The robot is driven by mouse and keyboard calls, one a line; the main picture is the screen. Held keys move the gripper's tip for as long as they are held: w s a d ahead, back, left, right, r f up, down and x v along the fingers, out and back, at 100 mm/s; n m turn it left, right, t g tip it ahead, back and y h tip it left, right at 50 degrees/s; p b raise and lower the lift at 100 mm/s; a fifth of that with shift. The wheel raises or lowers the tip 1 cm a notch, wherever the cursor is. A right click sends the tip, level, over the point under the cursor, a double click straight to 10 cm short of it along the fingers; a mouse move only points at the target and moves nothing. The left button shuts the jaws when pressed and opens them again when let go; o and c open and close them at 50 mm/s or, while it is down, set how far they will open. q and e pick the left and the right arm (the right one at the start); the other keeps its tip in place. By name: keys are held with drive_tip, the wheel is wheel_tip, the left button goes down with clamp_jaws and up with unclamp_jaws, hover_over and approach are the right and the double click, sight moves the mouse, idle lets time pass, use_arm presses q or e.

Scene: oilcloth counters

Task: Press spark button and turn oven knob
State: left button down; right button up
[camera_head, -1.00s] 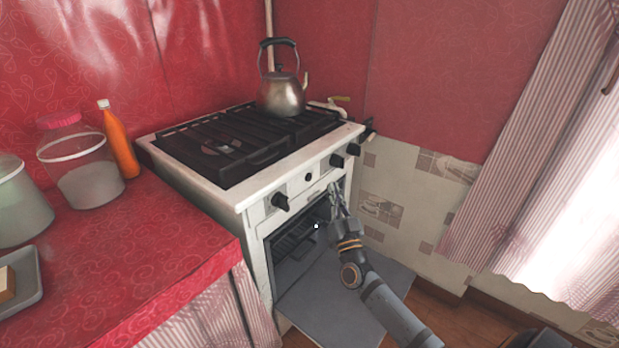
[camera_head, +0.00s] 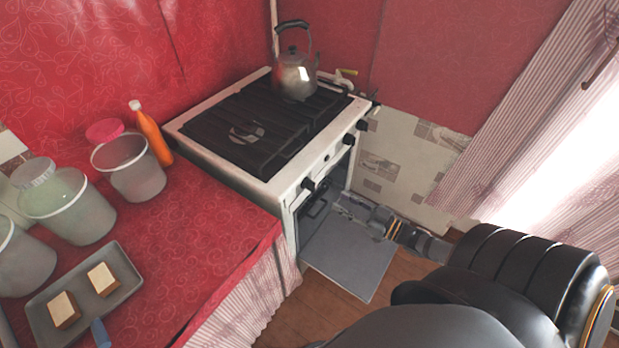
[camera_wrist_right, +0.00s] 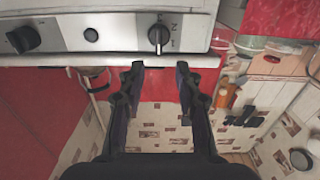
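The white stove (camera_head: 282,188) stands at the counter's end. Its front panel carries a black knob (camera_head: 308,184) near the left end, a small dark button (camera_head: 327,158) and two more knobs (camera_head: 348,139) to the right. The oven door (camera_head: 345,258) is folded down open. My right gripper (camera_head: 342,204) is in front of the stove, below the panel and above the door. In the right wrist view its fingers (camera_wrist_right: 160,72) are apart and empty, just below a knob (camera_wrist_right: 158,36); a small button (camera_wrist_right: 91,34) and another knob (camera_wrist_right: 22,40) lie left. My left gripper is not visible.
A kettle (camera_head: 296,76) stands on the burners. The red counter (camera_head: 215,245) holds jars (camera_head: 137,178), an orange bottle (camera_head: 150,135) and a tray (camera_head: 120,290) with two blocks. A curtain (camera_head: 535,125) hangs at the right. My own arm covers the lower right.

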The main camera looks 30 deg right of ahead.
sight(315, 188)
drive_tip(key=b+x, duration=0.2)
drive_tip(key=x, duration=0.7)
drive_tip(key=shift+w+f+b, duration=0.15)
drive_tip(key=shift+b, duration=0.25)
drive_tip(key=shift+w+a, duration=0.2)
drive_tip(key=shift+w, duration=0.35)
clamp_jaws()
